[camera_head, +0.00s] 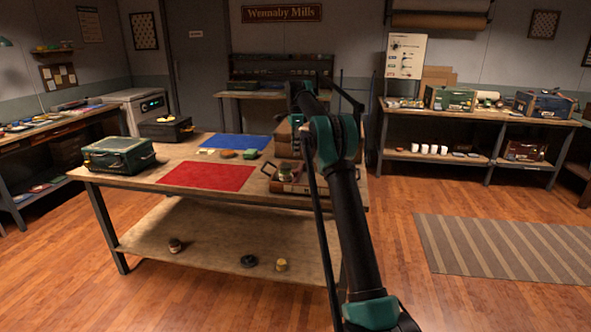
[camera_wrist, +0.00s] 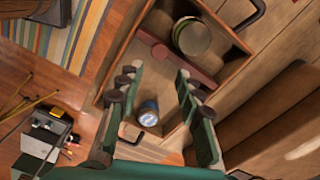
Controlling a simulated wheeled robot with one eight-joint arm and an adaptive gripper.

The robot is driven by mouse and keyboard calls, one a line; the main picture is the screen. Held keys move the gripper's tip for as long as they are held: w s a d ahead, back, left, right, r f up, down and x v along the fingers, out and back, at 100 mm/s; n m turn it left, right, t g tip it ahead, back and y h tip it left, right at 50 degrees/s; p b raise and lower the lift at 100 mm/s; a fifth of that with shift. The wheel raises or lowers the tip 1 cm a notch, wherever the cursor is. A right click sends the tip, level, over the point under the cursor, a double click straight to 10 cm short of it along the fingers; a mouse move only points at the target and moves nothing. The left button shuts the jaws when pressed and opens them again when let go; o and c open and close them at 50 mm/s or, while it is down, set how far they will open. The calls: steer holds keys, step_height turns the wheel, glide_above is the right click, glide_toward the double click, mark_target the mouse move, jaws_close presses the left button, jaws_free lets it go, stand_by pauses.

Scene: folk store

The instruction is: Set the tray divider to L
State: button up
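The tray (camera_wrist: 124,50) is a shallow wooden box, seen from above in the wrist view. A reddish-brown bar, apparently the divider (camera_wrist: 160,50), crosses it at a slant. A greenish round tin (camera_wrist: 192,37) lies on one side of the bar, and a small jar with a blue label (camera_wrist: 148,112) is on the other. My gripper (camera_wrist: 157,73) is open over the tray, its fingertips apart near the bar; I cannot tell whether they touch it. No L mark is readable. In the head view the tray (camera_head: 290,187) sits at the table's right end, partly behind my arm.
The wooden table (camera_head: 130,181) also holds a green case (camera_head: 119,155), a red mat (camera_head: 208,177) and a blue mat (camera_head: 235,141). Brown boxes (camera_head: 283,137) stand just behind the tray. Striped rug (camera_head: 500,248) and open floor lie to the right.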

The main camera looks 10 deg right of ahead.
mark_target(296, 171)
step_height(296, 171, down, 10)
stand_by(0.4)
steer(key=shift+c, duration=0.6)
jaws_close()
